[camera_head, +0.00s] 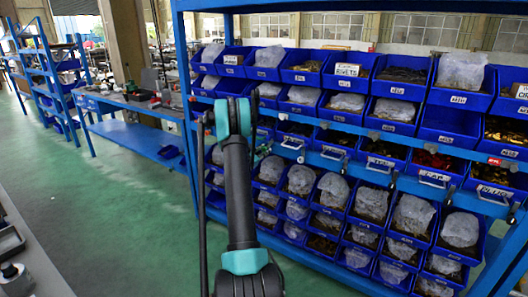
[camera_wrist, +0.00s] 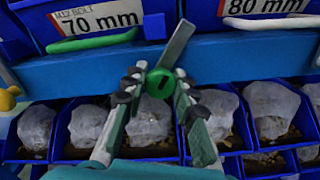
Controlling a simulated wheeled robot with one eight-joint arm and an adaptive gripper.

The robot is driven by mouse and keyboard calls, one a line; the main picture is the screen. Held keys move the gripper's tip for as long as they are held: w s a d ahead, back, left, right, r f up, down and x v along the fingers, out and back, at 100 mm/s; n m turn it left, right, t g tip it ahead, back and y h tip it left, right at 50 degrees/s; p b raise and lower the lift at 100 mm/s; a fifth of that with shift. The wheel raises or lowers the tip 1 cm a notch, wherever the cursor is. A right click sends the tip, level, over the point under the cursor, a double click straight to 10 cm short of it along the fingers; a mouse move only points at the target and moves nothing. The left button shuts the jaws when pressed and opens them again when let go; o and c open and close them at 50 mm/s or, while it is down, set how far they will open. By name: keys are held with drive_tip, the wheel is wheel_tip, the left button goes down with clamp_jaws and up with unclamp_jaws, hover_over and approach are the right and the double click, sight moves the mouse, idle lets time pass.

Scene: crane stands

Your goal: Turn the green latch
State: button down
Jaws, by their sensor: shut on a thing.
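The green latch (camera_wrist: 160,83) shows in the wrist view as a round green knob with a slot in its face. A flat grey bar (camera_wrist: 177,45) runs from it, tilted up and to the right. My gripper (camera_wrist: 160,88) is shut on the knob, with one finger on its left and one on its right. In the head view my arm reaches up to the blue rack, and the latch cannot be made out there.
The blue rack (camera_head: 345,149) holds rows of blue bins with bagged parts. In the wrist view, bins marked 70 mm (camera_wrist: 100,17) and 80 mm (camera_wrist: 262,7) sit above the blue beam (camera_wrist: 235,56). A green handle (camera_wrist: 97,42) is left of the latch. Green floor (camera_head: 130,215) is clear at left.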

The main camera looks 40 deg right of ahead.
drive_tip(key=m, duration=0.5)
drive_tip(key=shift+m, duration=0.3)
drive_tip(key=m, duration=0.5)
drive_tip(key=shift+s, duration=0.1)
drive_tip(key=shift+m, duration=0.4)
drive_tip(key=c, duration=1.2)
unclamp_jaws()
drive_tip(key=shift+a, duration=0.15)
drive_tip(key=v, duration=1.1)
drive_tip(key=shift+s+a+f, duration=0.1)
drive_tip(key=shift+s+a, duration=0.05)
drive_tip(key=shift+a, duration=0.2)
